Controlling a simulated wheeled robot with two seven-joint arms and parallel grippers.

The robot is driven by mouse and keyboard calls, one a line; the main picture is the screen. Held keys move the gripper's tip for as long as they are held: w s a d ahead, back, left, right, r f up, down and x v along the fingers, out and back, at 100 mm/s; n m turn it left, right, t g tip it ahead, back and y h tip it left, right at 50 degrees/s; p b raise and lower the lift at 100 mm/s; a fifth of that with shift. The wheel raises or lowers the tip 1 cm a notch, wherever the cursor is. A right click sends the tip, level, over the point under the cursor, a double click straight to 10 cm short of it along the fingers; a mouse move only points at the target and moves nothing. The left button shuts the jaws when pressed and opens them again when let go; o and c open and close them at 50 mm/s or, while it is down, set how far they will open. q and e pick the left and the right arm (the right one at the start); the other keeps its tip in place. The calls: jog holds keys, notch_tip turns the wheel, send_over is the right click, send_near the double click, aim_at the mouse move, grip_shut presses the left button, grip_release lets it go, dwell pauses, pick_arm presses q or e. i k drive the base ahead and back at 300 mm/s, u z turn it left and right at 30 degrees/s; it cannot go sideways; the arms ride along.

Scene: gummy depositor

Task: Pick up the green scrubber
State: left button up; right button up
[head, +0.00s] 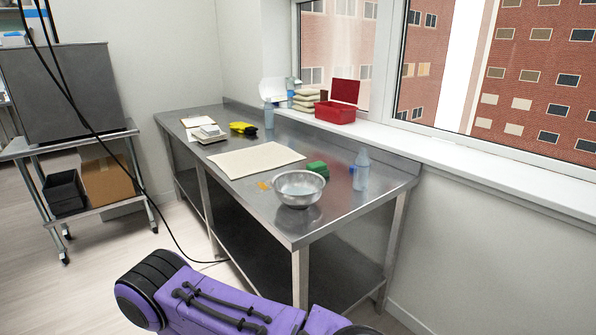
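A small green block that looks like the green scrubber (317,169) lies on the steel table (340,195), just behind the metal bowl (299,188) and left of a clear bluish bottle (361,170). It is apart from any gripper. Neither of my grippers shows in the head view. Only a purple and black part of my own body shows at the bottom.
A beige mat (255,160) lies left of the scrubber. A yellow item (243,128) and papers lie farther back. A red box (335,113) stands near the window sill. The table's front right corner is mostly clear. A cart (85,145) stands at the left.

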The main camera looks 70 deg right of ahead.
aim_at(319, 166)
jog(key=i, duration=1.2)
jog(key=z, duration=2.2)
